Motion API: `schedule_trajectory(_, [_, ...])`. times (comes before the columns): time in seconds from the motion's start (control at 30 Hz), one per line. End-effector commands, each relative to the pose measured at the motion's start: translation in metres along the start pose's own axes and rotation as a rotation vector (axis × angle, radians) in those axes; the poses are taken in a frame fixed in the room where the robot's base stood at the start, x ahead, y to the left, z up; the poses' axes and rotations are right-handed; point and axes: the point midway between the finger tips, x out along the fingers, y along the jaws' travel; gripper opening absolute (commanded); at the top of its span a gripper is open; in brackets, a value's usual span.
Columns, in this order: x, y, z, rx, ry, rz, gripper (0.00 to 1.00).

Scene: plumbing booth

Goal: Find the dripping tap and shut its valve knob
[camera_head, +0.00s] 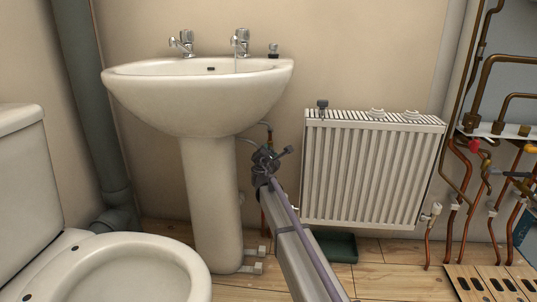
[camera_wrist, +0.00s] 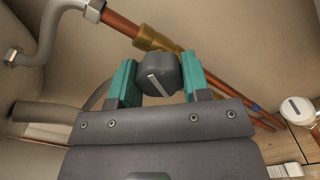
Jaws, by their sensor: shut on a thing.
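The white basin (camera_head: 195,95) carries a left chrome tap (camera_head: 184,42) and a right chrome tap (camera_head: 240,42). A thin pale line like water hangs below the right tap's spout; none shows under the left one. My gripper (camera_head: 267,158) is below the basin's right side, beside the pedestal. In the wrist view, my gripper's teal fingers (camera_wrist: 158,78) are shut on a dark grey valve knob (camera_wrist: 161,73) with a white line mark, slanted in the picture. The knob sits by a brass fitting (camera_wrist: 153,38) on a copper pipe. The head view does not show the knob clearly.
A white radiator (camera_head: 370,170) stands close to the right of my arm. A toilet (camera_head: 110,270) is at the lower left. Copper pipes (camera_head: 465,190) fill the far right. Another round marked cap (camera_wrist: 297,110) shows at the right of the wrist view.

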Motion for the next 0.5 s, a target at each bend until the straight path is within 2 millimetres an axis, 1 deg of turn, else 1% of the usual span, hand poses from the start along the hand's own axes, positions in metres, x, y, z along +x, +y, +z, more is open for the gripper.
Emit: schedule_trajectory(0.5, [-0.0004, -0.0005, -0.0001, 0.487, 0.0, 0.0, 0.2])
